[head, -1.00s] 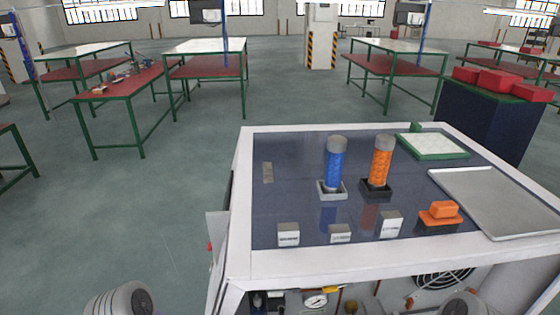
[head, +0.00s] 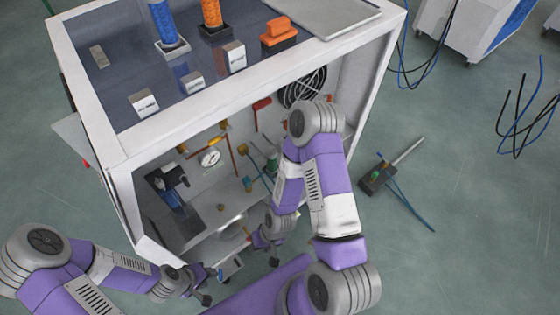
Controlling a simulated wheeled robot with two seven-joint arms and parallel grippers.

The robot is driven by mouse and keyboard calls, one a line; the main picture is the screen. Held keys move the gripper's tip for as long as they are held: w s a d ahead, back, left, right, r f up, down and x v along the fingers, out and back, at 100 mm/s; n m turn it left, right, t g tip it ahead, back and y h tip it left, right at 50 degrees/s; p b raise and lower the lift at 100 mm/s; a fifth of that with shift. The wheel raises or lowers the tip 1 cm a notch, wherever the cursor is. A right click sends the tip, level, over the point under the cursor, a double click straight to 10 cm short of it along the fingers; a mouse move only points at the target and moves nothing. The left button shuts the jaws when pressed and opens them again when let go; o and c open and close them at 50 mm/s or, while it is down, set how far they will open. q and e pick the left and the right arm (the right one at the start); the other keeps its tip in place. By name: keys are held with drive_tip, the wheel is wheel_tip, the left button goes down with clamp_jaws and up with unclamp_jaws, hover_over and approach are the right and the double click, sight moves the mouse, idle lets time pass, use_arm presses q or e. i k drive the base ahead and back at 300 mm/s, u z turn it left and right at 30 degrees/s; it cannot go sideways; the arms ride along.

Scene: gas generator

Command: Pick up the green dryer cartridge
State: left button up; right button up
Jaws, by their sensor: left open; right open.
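I cannot clearly make out a green dryer cartridge. A small green part (head: 272,164) shows inside the open-fronted generator cabinet (head: 215,118), partly behind my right arm; I cannot tell whether it is the cartridge.
An orange block (head: 279,30), white labelled blocks and a grey tray (head: 325,12) are on top. A dark device with a cable (head: 378,178) lies on the floor at right. More cables lie at far right.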

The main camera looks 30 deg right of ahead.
sight(271, 152)
drive_tip(key=z, duration=0.5)
drive_tip(key=k, duration=1.1)
drive_tip(key=z, duration=0.6)
drive_tip(key=i, duration=0.65)
drive_tip(key=u, duration=3)
drive_tip(key=k, duration=1.1)
drive_tip(key=z, duration=1.25)
drive_tip(key=i, duration=1)
drive_tip(key=u, duration=0.05)
